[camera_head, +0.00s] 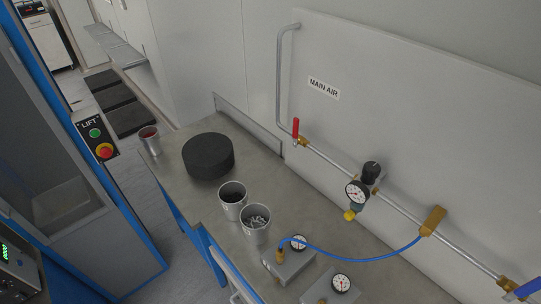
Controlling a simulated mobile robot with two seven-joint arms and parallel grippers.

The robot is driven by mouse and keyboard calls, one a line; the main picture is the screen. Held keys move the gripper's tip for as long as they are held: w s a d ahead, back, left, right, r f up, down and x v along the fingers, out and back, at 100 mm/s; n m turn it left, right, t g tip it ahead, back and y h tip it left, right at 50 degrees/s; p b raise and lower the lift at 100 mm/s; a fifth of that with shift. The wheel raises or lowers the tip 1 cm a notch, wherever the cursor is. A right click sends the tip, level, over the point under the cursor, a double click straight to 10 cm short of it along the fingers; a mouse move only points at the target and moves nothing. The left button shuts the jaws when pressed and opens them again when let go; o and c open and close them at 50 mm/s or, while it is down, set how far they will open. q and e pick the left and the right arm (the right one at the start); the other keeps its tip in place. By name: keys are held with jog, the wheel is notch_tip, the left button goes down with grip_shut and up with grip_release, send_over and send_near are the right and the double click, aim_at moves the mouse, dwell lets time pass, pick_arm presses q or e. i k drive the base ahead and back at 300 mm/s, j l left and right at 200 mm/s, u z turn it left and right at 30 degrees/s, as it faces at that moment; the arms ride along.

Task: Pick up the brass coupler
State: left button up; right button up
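Several brass parts show, and I cannot tell for sure which one is the coupler. A brass fitting (279,256) sits at the left end of a blue hose (345,258), on a grey block (290,264) with a gauge on the bench. The hose's other end meets a brass block (433,220) on the wall pipe. Another brass fitting (508,284) is on the pipe at the lower right. Neither of my grippers is in view.
The metal bench (200,195) holds a black round block (208,156), two metal cups (233,199) (255,224) and a can (149,140). A second gauge block (332,286) stands at the front. A red-handled valve (296,128) and a regulator gauge (356,192) are on the pipe.

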aim_at(280, 258)
jog(key=k+j+z, duration=0.1)
jog(key=j+z, duration=0.15)
jog(key=k+j+z, duration=0.1)
jog(key=j+z, duration=0.15)
jog(key=j, duration=0.2)
jog(key=k+l, duration=0.15)
jog(key=l, duration=0.2)
jog(key=l+z, duration=0.15)
jog(key=l, duration=0.25)
jog(key=i+l+z, duration=0.1)
jog(key=l, duration=0.3)
jog(key=i, duration=0.05)
